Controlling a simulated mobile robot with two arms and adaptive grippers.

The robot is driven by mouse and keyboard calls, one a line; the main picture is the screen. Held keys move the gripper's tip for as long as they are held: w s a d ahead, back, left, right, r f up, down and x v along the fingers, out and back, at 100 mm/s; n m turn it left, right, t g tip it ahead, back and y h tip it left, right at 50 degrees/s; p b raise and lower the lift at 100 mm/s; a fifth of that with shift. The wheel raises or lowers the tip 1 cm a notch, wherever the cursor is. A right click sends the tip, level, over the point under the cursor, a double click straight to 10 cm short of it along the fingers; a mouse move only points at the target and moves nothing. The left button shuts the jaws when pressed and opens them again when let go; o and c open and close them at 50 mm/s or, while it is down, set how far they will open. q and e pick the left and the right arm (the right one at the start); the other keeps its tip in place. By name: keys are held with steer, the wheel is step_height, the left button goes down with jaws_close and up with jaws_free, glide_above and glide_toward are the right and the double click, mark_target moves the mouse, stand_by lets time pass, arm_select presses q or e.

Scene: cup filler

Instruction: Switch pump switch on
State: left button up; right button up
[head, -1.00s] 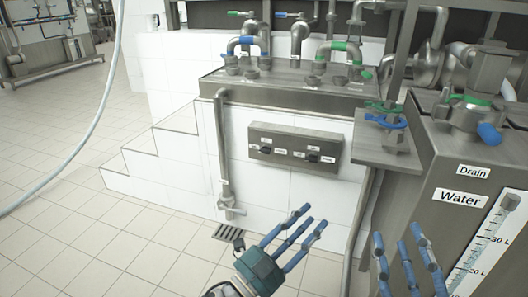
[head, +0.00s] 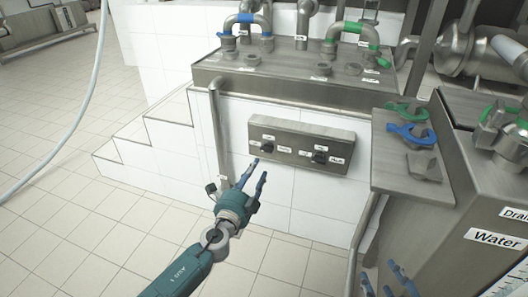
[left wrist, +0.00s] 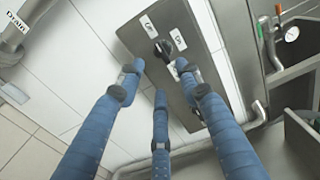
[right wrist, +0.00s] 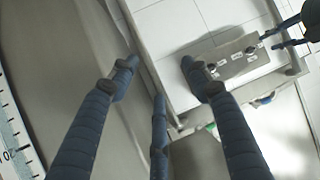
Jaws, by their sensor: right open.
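The grey switch panel (head: 293,143) is mounted on the white tiled wall. It carries a left black knob (head: 266,149) and a right black knob (head: 320,157), with small white labels I cannot read surely. My left gripper (head: 259,169) is just below the left knob, fingers spread and empty. In the left wrist view a black knob (left wrist: 163,48) shows beyond the fingertips; I cannot tell whether they touch it. My right gripper (head: 385,276) is open and empty at the bottom of the head view, beside the water tank. The panel also shows in the right wrist view (right wrist: 226,62).
A vertical drain pipe (head: 217,130) stands left of the panel. A metal shelf (head: 388,170) with green and blue clamps is to the right, next to the water tank (head: 440,240). Pipes rise from the metal top above. The tiled floor at left is open.

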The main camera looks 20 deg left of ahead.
mark_target(267, 150)
arm_select(q)
steer(key=shift+w+d+b, duration=0.2)
steer(key=shift+w+b, duration=0.75)
steer(key=shift+w, duration=3.7)
arm_select(e)
steer(key=w+a+r+t+y, duration=0.1)
steer(key=w+r+t, duration=0.3)
steer(key=r, duration=0.6)
steer(key=shift+a+r+t+y, duration=0.3)
steer(key=shift+a+r+t, duration=0.05)
steer(key=shift+a+t, duration=0.35)
arm_select(q)
jaws_close()
